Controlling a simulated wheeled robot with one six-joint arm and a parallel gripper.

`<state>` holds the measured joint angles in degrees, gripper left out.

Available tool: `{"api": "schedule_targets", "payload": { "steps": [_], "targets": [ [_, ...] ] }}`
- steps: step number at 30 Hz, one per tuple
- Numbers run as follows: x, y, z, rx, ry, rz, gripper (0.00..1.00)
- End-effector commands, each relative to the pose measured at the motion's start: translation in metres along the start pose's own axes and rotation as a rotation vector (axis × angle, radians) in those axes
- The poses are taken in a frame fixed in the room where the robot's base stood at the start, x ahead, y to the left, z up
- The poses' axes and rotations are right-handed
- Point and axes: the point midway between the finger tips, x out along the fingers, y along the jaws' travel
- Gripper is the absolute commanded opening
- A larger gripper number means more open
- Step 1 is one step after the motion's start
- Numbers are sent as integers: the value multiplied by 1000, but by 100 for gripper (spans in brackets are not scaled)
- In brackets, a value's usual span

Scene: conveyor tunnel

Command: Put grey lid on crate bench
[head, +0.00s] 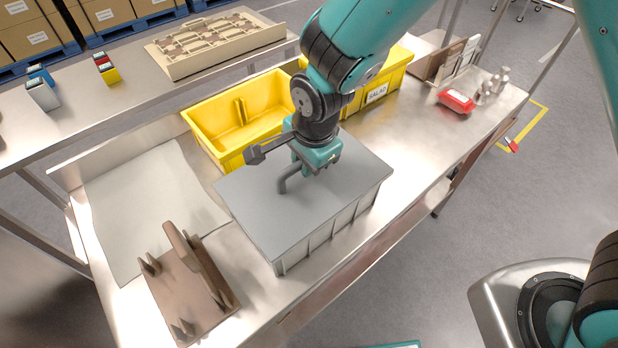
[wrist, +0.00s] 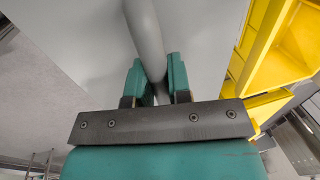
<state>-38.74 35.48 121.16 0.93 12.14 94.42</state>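The flat grey lid (head: 258,208) lies level over a grey ribbed crate (head: 335,232) on the steel bench, covering its top. Its edges run along the crate's rim; I cannot tell whether a thin gap remains. My gripper (head: 303,168) is above the lid's middle, with its fingers on both sides of the bent grey handle. In the wrist view, the handle (wrist: 147,35) runs between the two teal fingers (wrist: 158,85), which press close against it. The lid's surface (wrist: 85,45) spreads behind. The crate's inside is hidden.
Yellow bins (head: 212,118) stand close behind the crate, one labelled SALAD. A brown rack (head: 190,275) and a pale sheet (head: 150,205) lie to the left. A red item (head: 456,101) is at the right end. Bare bench (head: 425,135) shows right of the crate.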

Motion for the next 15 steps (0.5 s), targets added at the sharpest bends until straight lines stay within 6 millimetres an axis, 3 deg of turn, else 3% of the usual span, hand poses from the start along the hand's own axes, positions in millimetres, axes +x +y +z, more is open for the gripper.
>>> {"api": "schedule_targets", "payload": {
  "steps": [3, 4, 6, 15],
  "targets": [
    [0, 0, 0, 0, 0, 0, 0],
    [0, 0, 0, 0, 0, -1, 11],
    [0, 0, 0, 0, 0, -1, 0],
    [-4, -1, 0, 0, 0, -1, 0]
  ]
}}
